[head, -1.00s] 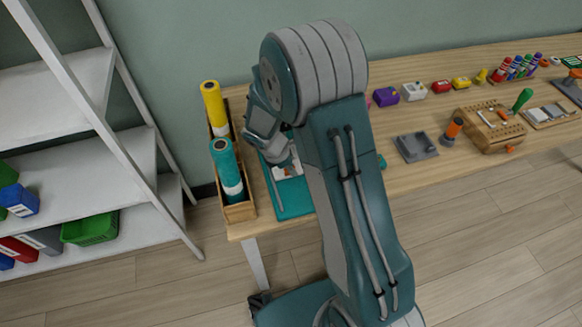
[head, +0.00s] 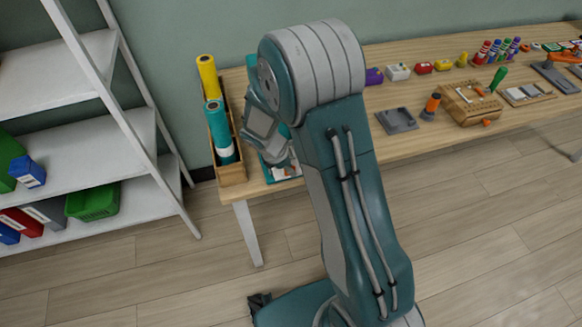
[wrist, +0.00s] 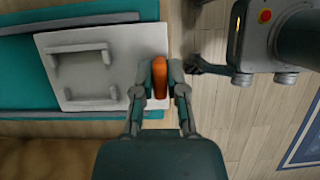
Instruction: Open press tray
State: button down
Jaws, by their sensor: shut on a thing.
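The press tray (wrist: 85,85) is a light grey plate in the wrist view, with a raised grey frame on it. An orange handle (wrist: 159,78) stands at its right edge. My gripper (wrist: 160,75) is shut on this handle, one finger on each side. The teal press (wrist: 20,65) shows around and left of the tray. In the head view my arm hides the gripper and most of the press; a pale bit of the tray (head: 284,173) shows below my wrist, close to the table's front edge.
A wooden rack (head: 232,175) with yellow (head: 208,78) and teal (head: 219,130) rolls stands left of the press. The table (head: 350,150) carries a grey holder (head: 397,120) and a wooden box (head: 470,105) to the right. Open floor (head: 190,270) lies in front. White shelves (head: 110,145) stand left.

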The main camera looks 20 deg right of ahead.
jog(key=shift+w+a, duration=0.15)
jog(key=c, duration=0.7)
grip_release()
jog(key=shift+a, duration=0.15)
jog(key=shift+r, duration=0.35)
jog(key=v, duration=1.1)
jog(key=shift+a, duration=0.25)
jog(key=shift+r, duration=0.1)
